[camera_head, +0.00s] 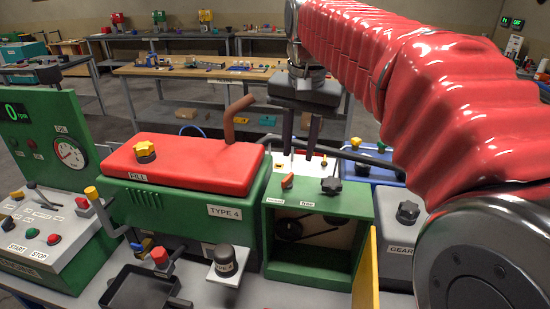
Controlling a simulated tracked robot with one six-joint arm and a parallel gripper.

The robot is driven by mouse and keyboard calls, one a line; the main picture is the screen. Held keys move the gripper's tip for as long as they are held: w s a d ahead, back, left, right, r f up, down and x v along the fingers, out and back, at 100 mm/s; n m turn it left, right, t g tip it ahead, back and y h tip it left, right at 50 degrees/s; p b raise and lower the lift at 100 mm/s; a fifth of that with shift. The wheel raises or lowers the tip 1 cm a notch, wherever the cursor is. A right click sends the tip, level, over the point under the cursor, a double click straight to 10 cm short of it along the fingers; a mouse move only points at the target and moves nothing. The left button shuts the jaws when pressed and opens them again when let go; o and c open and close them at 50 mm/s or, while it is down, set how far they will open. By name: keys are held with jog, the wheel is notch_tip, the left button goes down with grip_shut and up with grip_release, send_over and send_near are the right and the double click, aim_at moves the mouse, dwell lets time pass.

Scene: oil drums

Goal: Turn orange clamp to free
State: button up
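The orange clamp (288,181) is a small orange lever on the top front of the green box (318,212). It leans, with its upper end towards the right. A small white label beside it is too small to read. My gripper (301,146) hangs above and slightly behind it, pointing down. Its two dark fingers are apart with nothing between them. The gripper does not appear to touch the clamp.
A black star knob (331,186) sits right of the clamp. A red-lidded green machine (190,162) with a tall brown handle (237,118) stands at left. A yellow panel (366,275) stands at the box's front right. A grey gear unit (400,235) is farther right.

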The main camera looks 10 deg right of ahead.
aim_at(289, 177)
jog(key=w+m+g, duration=0.1)
jog(key=w+m, duration=0.2)
jog(key=w, duration=0.5)
jog(key=shift+w+r+g, duration=0.4)
jog(key=shift+f, duration=0.1)
notch_tip(289, 177, down, 14)
jog(key=shift+r, duration=0.15)
dwell(0.5)
jog(key=shift+c, duration=0.7)
grip_shut()
jog(key=shift+d, duration=0.15)
